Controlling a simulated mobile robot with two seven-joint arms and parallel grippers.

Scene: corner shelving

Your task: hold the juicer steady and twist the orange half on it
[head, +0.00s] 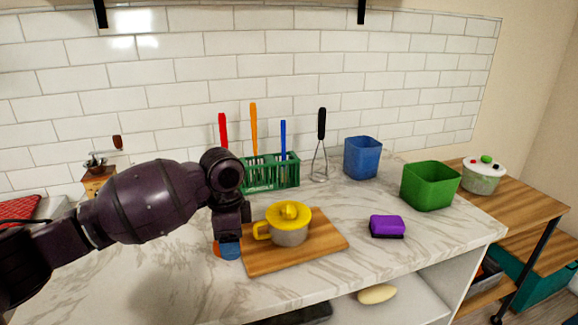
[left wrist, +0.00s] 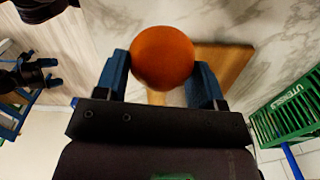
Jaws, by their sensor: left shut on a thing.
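The juicer (head: 290,232), a grey bowl with a yellow top, reamer and handle, stands upright on a wooden board (head: 330,246) in the head view. My left gripper (head: 228,250) is just left of the juicer, low beside the board's left edge. In the left wrist view its blue fingers (left wrist: 161,82) are shut on the orange half (left wrist: 162,57), which shows as a rounded orange shape. In the head view only a sliver of orange shows beside the fingers. The orange half is apart from the juicer. My right gripper is not seen in the head view.
Behind the juicer are a green utensil rack (head: 262,182) and a whisk (head: 320,150). A blue bin (head: 362,158), a green bin (head: 430,188) and a purple sponge (head: 387,226) stand to the right. Marble counter is clear in front of the board.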

